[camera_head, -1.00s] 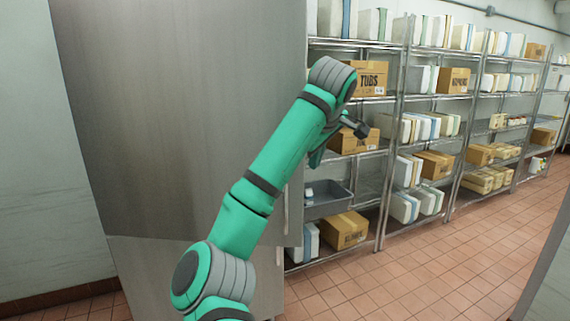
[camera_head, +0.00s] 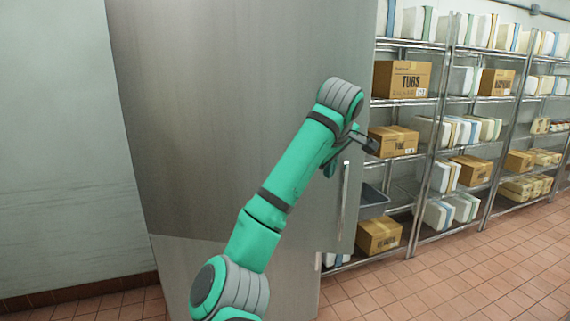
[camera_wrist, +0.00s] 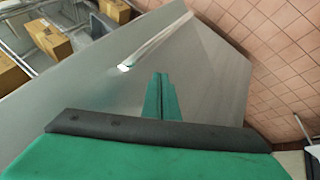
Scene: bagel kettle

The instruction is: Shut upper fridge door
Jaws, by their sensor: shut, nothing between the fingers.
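The upper fridge door (camera_head: 240,110) is a tall brushed-steel panel, with a vertical bar handle (camera_head: 344,195) near its right edge. Its lower right corner juts out past the steel body below, so it looks ajar; how far is hard to tell. In the wrist view the door (camera_wrist: 210,75) fills the middle, with the handle (camera_wrist: 155,42) above my fingertips. My gripper (camera_wrist: 162,80) is shut and empty, its green fingers together over the door's face. In the head view my gripper (camera_head: 330,168) is in front of the door, left of the handle. Contact cannot be told.
Wire shelves (camera_head: 408,150) with cardboard boxes and white containers stand right of the fridge. A grey tub (camera_head: 373,200) is partly hidden behind the door edge. The tiled floor (camera_head: 450,285) is open at the lower right. A plain wall (camera_head: 60,150) is at left.

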